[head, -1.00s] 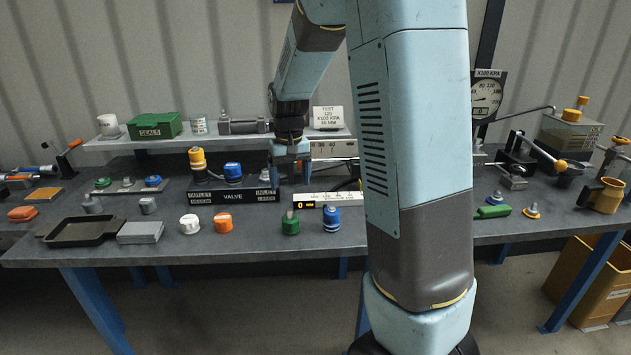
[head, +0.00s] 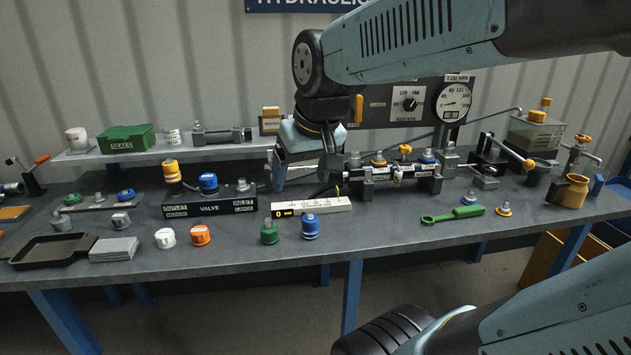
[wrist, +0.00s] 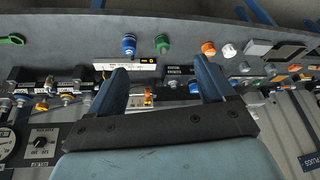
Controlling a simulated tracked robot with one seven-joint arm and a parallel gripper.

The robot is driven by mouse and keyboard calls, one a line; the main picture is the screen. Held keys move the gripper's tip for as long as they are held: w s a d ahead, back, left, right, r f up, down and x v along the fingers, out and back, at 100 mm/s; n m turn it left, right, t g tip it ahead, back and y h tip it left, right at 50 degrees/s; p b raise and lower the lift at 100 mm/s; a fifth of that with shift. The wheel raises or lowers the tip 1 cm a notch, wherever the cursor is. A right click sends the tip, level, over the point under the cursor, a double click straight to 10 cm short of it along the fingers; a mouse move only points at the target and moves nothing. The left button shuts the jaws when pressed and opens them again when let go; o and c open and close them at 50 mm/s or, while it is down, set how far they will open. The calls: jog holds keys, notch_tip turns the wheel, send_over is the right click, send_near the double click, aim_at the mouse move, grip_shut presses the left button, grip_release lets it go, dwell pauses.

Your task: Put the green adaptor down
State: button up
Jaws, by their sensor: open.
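The green adaptor (head: 269,231) stands upright on the bench near its front edge, just left of a blue adaptor (head: 309,227). In the wrist view the green adaptor (wrist: 162,43) is beyond my fingertips, with the blue adaptor (wrist: 128,44) to its left. My gripper (head: 305,174) is open above the bench, behind and higher than the green adaptor, and apart from it. In the wrist view my two fingers (wrist: 160,75) are spread with nothing held between them.
A white scale strip (head: 310,206) lies behind the adaptors, with the valve block (head: 208,203) to its left. White (head: 165,238) and orange (head: 200,235) caps stand further left. A green wrench (head: 452,214) lies to the right. The front of the bench between blue adaptor and wrench is clear.

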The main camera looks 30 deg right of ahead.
jog(key=shift+t, duration=0.4)
jog(key=shift+s+d, duration=0.15)
jog(key=shift+s, duration=2.15)
